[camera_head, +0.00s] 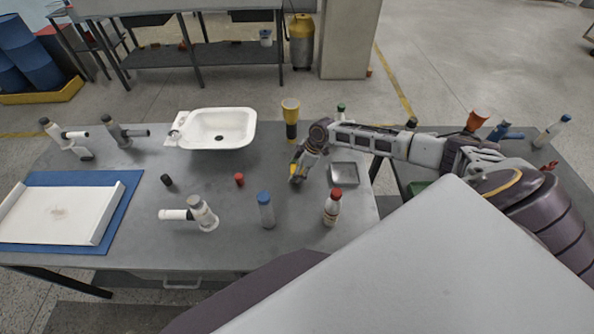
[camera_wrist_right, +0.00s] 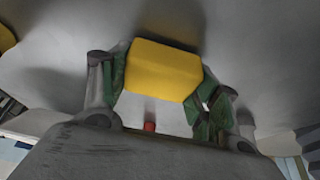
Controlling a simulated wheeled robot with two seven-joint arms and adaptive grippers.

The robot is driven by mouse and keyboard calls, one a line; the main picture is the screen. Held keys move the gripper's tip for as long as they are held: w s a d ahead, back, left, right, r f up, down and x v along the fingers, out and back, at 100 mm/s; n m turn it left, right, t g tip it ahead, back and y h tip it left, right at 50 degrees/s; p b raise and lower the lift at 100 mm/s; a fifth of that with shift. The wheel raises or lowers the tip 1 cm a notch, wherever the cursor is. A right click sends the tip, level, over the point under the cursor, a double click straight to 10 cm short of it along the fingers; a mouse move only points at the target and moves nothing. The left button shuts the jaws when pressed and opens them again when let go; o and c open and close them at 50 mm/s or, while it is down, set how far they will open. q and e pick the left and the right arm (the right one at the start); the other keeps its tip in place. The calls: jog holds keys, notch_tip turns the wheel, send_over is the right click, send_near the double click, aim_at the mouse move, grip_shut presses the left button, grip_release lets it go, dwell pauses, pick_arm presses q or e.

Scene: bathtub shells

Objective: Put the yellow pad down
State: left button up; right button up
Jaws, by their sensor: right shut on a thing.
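The yellow pad (camera_wrist_right: 163,70) is held between the two green-lined fingers of my right gripper (camera_wrist_right: 165,88) in the right wrist view. In the head view my right gripper (camera_head: 297,172) points down over the grey table, just left of a small metal tray. I cannot tell whether the pad touches the table. My left gripper is not in view.
The small metal tray (camera_head: 344,174) is right of the gripper. A white basin (camera_head: 222,127), a yellow-and-black cup-shaped thing (camera_head: 291,117), a red cap (camera_head: 239,179), a blue-capped bottle (camera_head: 266,210) and a red-capped bottle (camera_head: 332,208) stand around it. Bare table (camera_head: 280,235) lies between the bottles.

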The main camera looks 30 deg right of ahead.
jog(key=shift+f, duration=0.35)
jog(key=shift+s+f, duration=0.3)
jog(key=shift+f, duration=0.05)
jog(key=shift+s+a+f, duration=0.1)
jog(key=shift+s+f, duration=0.05)
jog(key=o, duration=0.9)
jog(key=shift+f, duration=0.15)
jog(key=shift+o, duration=0.4)
jog(key=shift+w+f, duration=0.1)
jog(key=shift+w, duration=0.2)
jog(key=shift+r, duration=0.25)
jog(key=shift+r, duration=0.15)
